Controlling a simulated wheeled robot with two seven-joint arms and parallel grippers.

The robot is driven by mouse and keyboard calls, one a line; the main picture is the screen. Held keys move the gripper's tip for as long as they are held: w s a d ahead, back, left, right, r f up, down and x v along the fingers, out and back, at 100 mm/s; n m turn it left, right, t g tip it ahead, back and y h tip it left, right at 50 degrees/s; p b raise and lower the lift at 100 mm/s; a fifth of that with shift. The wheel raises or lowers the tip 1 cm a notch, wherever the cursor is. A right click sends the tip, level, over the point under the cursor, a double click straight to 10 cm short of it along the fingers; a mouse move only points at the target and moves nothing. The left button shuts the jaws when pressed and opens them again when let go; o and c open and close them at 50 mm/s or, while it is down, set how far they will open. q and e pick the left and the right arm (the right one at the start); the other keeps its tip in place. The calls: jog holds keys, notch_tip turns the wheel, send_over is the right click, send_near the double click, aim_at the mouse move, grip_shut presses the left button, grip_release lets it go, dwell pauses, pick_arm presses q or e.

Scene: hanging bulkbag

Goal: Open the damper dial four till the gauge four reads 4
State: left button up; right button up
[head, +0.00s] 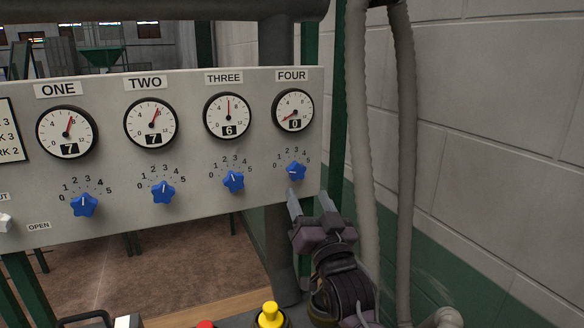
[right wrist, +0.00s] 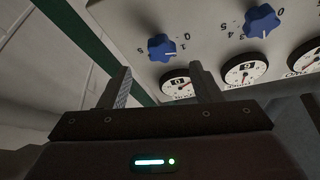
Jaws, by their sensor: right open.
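The damper dial four (head: 296,171) is a blue star-shaped knob at the right end of the grey panel, its white mark pointing left towards 0. Gauge four (head: 293,110) above it shows 0 in its window, its red needle at the low left. My right gripper (head: 309,199) is open and empty, just below and slightly right of dial four, touching nothing that I can see. In the right wrist view, which is turned over, dial four (right wrist: 161,47) lies beyond the gap between the fingers (right wrist: 160,72), with gauge four (right wrist: 176,86) below it. My left gripper is not in view.
Dials one (head: 84,205), two (head: 163,192) and three (head: 233,181) sit left, under gauges showing 7, 7 and 6. Grey hoses (head: 403,150) hang right of the panel before a block wall (head: 500,100). A yellow button (head: 270,314) stands at the bottom.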

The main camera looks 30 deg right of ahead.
aim_at(298, 173)
jog(key=w+r, duration=0.1)
jog(key=w+p, duration=0.1)
jog(key=w+r+p, duration=0.1)
jog(key=shift+w+d+r, duration=0.2)
jog(key=shift+d+r, duration=0.05)
jog(key=shift+r, duration=0.05)
jog(key=shift+f+p+x, duration=0.2)
jog(key=shift+p+x, duration=0.4)
jog(key=shift+x, duration=0.55)
jog(key=shift+w+d, duration=0.1)
jog(key=shift+w, duration=0.55)
jog(key=c, duration=1)
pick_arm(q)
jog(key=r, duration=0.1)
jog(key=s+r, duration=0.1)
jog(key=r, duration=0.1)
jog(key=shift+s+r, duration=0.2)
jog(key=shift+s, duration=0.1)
